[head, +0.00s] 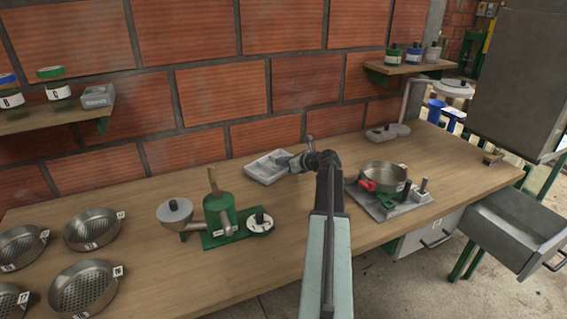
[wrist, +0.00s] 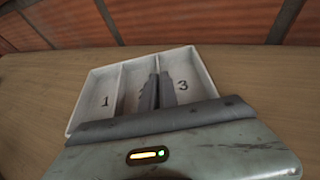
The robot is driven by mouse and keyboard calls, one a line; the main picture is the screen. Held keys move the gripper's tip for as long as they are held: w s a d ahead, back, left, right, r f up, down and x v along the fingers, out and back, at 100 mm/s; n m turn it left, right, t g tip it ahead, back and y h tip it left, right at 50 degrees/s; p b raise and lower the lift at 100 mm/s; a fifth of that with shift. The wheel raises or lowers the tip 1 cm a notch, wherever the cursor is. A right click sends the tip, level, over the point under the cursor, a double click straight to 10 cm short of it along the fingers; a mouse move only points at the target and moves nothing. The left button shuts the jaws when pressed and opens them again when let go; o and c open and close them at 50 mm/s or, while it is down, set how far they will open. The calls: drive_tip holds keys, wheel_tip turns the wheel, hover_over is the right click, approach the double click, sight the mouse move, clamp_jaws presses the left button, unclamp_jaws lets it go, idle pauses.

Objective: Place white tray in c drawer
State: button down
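The white tray (head: 262,172) lies on the wooden bench near the brick wall, left of my gripper (head: 296,162). In the wrist view the tray (wrist: 90,92) has three compartments; 1 and 3 are readable, and the middle number is mostly hidden. The gripper fingers (wrist: 158,88) are close together over the tray, by the divider between the middle compartment and compartment 3. I cannot tell whether they pinch the divider. A grey drawer (head: 512,228) stands pulled out at the right, and a drawer front (head: 425,238) with a handle is under the bench. I see no letter on either.
A green-based device (head: 222,222) stands left of my arm. A metal pan on a grey base (head: 388,205) stands right of it. Several round sieves (head: 92,230) lie at the left. Shelves with jars (head: 58,90) hang on the wall. A grey cabinet (head: 515,80) rises above the open drawer.

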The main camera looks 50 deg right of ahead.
drive_tip(key=c, duration=1.6)
unclamp_jaws()
drive_tip(key=shift+c, duration=0.2)
drive_tip(key=shift+s+r+p, duration=0.3)
drive_tip(key=shift+p, duration=0.15)
drive_tip(key=p+v, duration=0.4)
drive_tip(key=v, duration=0.6)
drive_tip(key=shift+s+r, duration=0.1)
drive_tip(key=shift+s, duration=0.2)
drive_tip(key=shift+s+r, duration=0.1)
drive_tip(key=shift+s, duration=0.25)
drive_tip(key=shift+o, duration=0.4)
